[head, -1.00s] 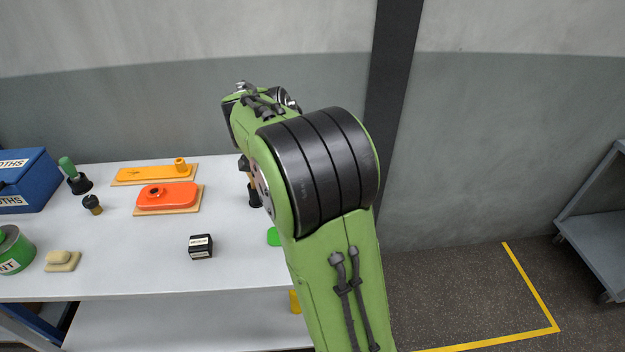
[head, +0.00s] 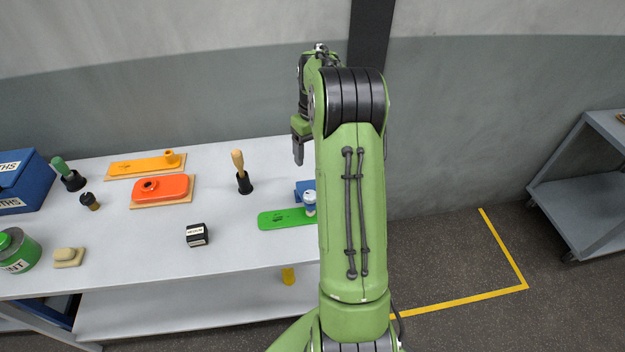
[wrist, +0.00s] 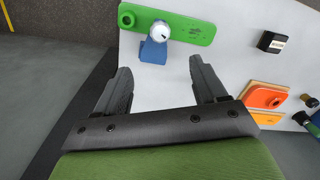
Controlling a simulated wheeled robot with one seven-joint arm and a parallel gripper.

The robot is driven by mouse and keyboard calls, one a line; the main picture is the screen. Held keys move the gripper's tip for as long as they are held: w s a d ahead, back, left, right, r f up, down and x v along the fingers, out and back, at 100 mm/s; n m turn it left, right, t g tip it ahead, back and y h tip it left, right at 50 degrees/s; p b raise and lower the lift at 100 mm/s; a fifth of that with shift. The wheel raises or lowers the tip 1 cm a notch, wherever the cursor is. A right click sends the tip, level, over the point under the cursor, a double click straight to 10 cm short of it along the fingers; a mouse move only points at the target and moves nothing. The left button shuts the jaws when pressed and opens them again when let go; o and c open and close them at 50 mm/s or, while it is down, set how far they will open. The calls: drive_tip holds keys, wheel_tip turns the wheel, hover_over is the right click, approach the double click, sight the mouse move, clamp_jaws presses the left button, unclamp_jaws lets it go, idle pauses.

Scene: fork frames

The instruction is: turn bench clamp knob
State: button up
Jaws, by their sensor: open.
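A blue clamp-like block (head: 303,187) with a white round knob (head: 309,197) stands at the right end of the bench, partly hidden by my arm. A green plate (head: 283,219) lies at it. In the wrist view the blue block (wrist: 153,52), the white knob (wrist: 160,31) and the green plate (wrist: 190,30) lie ahead of my fingers. My gripper (wrist: 160,65) is open and empty, its fingers on either side of the view with the blue block beyond the gap. In the head view my gripper (head: 299,153) hangs above the bench's back right, apart from the knob.
On the bench (head: 240,250) are a wooden-handled tool (head: 239,160), a black box (head: 197,235), an orange-red plate (head: 165,187), a yellow-orange plate (head: 135,167) and a blue bin (head: 22,180). A grey cart (head: 590,180) stands right. The bench's middle front is clear.

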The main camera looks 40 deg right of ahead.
drive_tip(key=d+n, duration=0.1)
drive_tip(key=n, duration=0.1)
approach(312, 194)
drive_tip(key=shift+n+y, duration=0.3)
drive_tip(key=f, duration=0.9)
drive_tip(key=shift+s+a+f, duration=0.1)
drive_tip(key=shift+a+f, duration=0.05)
drive_tip(key=shift+a, duration=0.15)
drive_tip(key=shift+c, duration=0.3)
drive_tip(key=c, duration=1)
